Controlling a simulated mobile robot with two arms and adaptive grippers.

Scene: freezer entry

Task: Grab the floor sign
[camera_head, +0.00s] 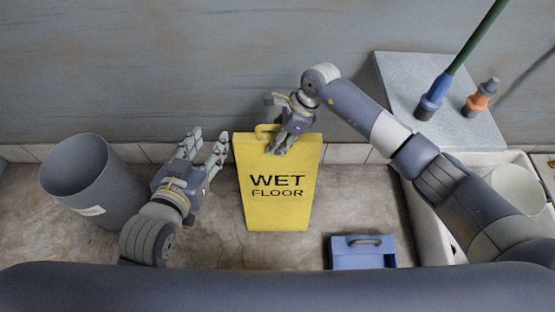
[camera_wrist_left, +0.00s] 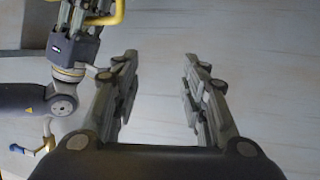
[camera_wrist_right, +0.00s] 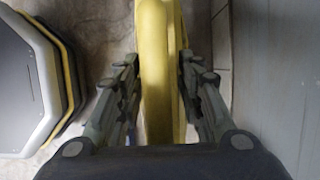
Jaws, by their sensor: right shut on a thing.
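The yellow floor sign (camera_head: 277,208), lettered "WET FLOOR", stands upright on the floor near the wall in the head view. My right gripper (camera_head: 279,146) is at the sign's top edge, by its handle, and is shut on it. In the right wrist view the yellow sign (camera_wrist_right: 157,75) runs between the two fingers of the right gripper (camera_wrist_right: 160,90). My left gripper (camera_head: 212,146) is open and empty, just left of the sign. In the left wrist view its fingers (camera_wrist_left: 158,75) are spread wide with only plain surface between them.
A grey bin (camera_head: 92,186) stands at the left. A blue dustpan-like object (camera_head: 361,254) lies right of the sign. At the right are a grey board (camera_head: 392,72), blue and orange handle ends, and a white basin (camera_head: 420,222) holding a pale bucket (camera_head: 517,190).

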